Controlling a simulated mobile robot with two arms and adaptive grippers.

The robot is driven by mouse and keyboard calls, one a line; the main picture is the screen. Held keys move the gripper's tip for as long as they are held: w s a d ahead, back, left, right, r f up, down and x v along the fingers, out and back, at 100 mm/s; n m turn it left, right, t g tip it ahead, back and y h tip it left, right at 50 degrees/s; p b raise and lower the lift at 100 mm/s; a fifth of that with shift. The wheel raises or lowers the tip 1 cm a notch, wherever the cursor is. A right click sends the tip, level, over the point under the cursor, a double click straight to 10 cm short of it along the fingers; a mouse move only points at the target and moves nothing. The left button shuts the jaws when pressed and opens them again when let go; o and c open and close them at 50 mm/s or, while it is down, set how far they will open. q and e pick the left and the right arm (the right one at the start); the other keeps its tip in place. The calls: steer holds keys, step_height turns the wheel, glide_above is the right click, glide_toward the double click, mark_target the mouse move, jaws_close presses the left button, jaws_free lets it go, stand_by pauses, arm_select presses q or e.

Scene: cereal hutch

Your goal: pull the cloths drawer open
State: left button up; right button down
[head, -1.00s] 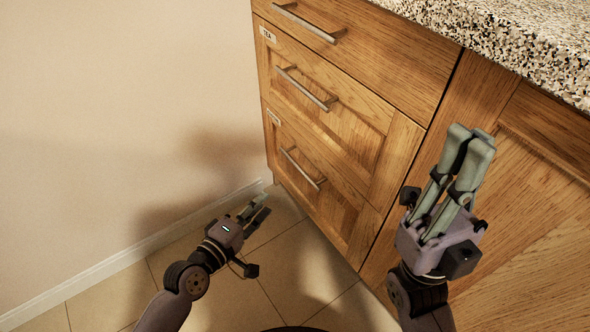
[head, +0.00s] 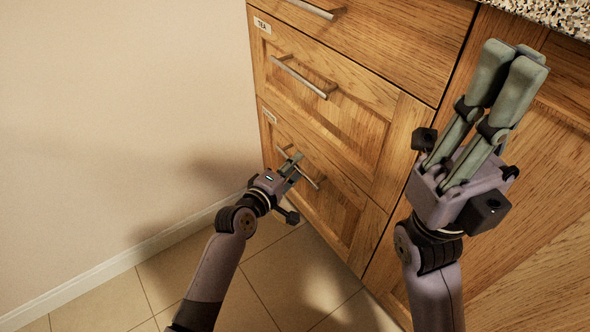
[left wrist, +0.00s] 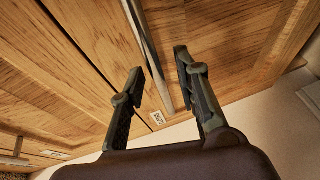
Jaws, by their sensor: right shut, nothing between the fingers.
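The bottom drawer (head: 335,200) is closed in the wooden cabinet; its small label (head: 270,116) is too small to read, so I cannot confirm it is the cloths drawer. Its metal bar handle (head: 313,182) also shows in the left wrist view (left wrist: 150,50). My left gripper (head: 294,164) is at this handle, partly covering it. In the left wrist view its two fingers (left wrist: 160,68) are apart, with the bar running between them; I see no clear contact. My right gripper (head: 512,75) is shut and empty, raised in front of the cabinet at the right.
The middle drawer (head: 335,110), labelled TEA, and a top drawer (head: 400,40) above it are closed. A cabinet door (head: 545,150) is at the right under a speckled countertop (head: 560,12). A bare wall (head: 110,110) bounds the left side. The tiled floor (head: 270,285) is clear.

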arm_select(q)
steer(key=shift+w+d, duration=0.2)
steer(key=shift+w, duration=0.15)
steer(key=shift+c, duration=0.2)
steer(key=shift+f, duration=0.1)
jaws_close()
stand_by(0.4)
